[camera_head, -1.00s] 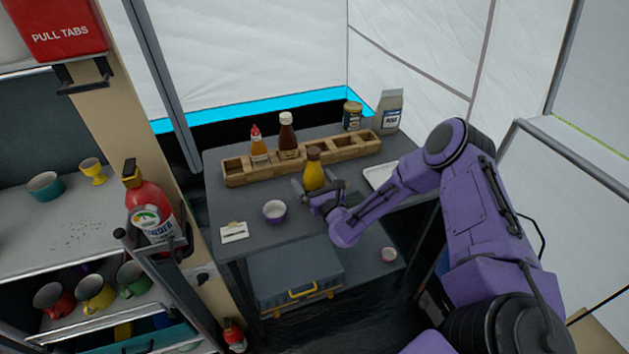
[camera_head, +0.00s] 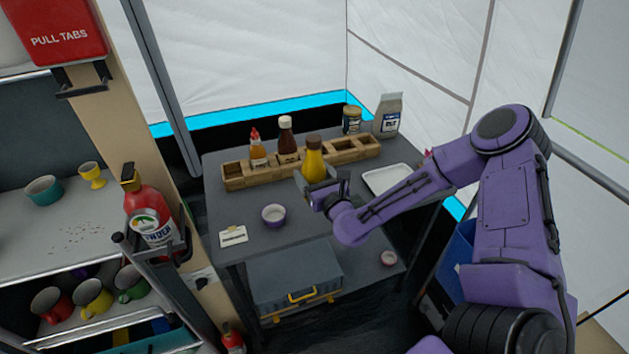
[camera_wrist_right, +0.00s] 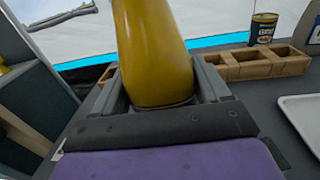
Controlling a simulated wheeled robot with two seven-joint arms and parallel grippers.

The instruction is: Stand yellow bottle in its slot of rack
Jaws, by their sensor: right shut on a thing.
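The yellow bottle (camera_head: 314,163) is upright, with a dark brown cap, in my right gripper (camera_head: 318,184). The gripper is shut on its lower part, in front of the rack; in the right wrist view the bottle (camera_wrist_right: 152,50) stands between the two fingers. The wooden rack (camera_head: 235,181) lies along the back of the dark table. A clear bottle with a red tip (camera_head: 258,152) and a brown bottle with a white cap (camera_head: 287,138) stand in it. Slots at its right end look empty, also in the right wrist view (camera_wrist_right: 258,70). My left gripper is out of view.
A purple-sided bowl (camera_head: 274,216) and a small white card (camera_head: 233,236) are at the table's front left. A white tray (camera_head: 388,179) lies at the right. A tin (camera_head: 352,120) and a grey bag (camera_head: 388,115) stand behind the rack.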

